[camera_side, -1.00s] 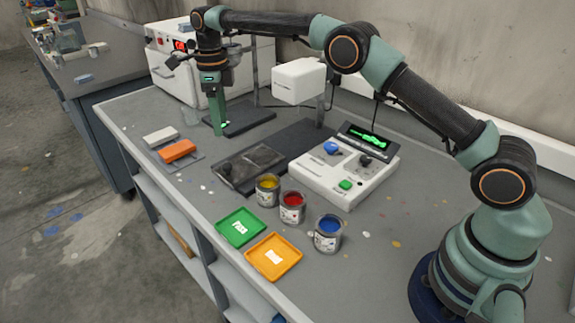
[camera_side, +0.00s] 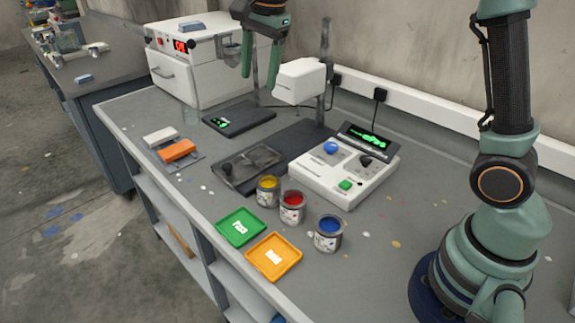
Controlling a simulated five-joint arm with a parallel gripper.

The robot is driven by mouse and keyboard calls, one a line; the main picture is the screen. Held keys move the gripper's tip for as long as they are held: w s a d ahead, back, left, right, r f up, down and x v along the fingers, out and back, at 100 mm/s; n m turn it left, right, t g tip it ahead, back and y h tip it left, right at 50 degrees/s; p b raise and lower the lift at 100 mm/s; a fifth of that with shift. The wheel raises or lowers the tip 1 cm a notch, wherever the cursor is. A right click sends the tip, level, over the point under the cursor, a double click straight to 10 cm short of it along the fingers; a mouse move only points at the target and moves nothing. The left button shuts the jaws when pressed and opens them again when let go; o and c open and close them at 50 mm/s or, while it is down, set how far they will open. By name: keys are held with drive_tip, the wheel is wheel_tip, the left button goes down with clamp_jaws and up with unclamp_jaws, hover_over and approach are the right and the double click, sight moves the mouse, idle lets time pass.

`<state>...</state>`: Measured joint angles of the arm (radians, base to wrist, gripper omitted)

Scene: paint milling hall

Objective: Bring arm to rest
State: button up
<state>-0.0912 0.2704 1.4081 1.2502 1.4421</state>
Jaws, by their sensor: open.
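My gripper (camera_side: 258,82) hangs in the air near the top of the picture, fingers pointing down, apart and with nothing between them. It shows in front of the back wall, between the white oven-like box (camera_side: 200,70) with a red display and the white-headed stand (camera_side: 300,80). My upper arm rises nearly upright at the right and runs out of the top of the picture. The links between it and the gripper are out of view.
The grey bench (camera_side: 390,265) holds a white control unit (camera_side: 345,170), yellow (camera_side: 268,190), red (camera_side: 292,207) and blue (camera_side: 328,233) paint cans, a green tray (camera_side: 240,227), an orange tray (camera_side: 273,256), an orange block (camera_side: 177,150) and a dark scale (camera_side: 238,118).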

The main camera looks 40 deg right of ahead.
drive_tip(key=s+d+f+n+t, duration=0.1)
drive_tip(key=s+d+f+n, duration=0.1)
drive_tip(key=s+n, duration=0.5)
drive_tip(key=s+d+f+n+t, duration=0.2)
drive_tip(key=s+n, duration=0.6)
drive_tip(key=s, duration=0.4)
drive_tip(key=shift+s+d, duration=0.15)
drive_tip(key=shift+d, duration=0.05)
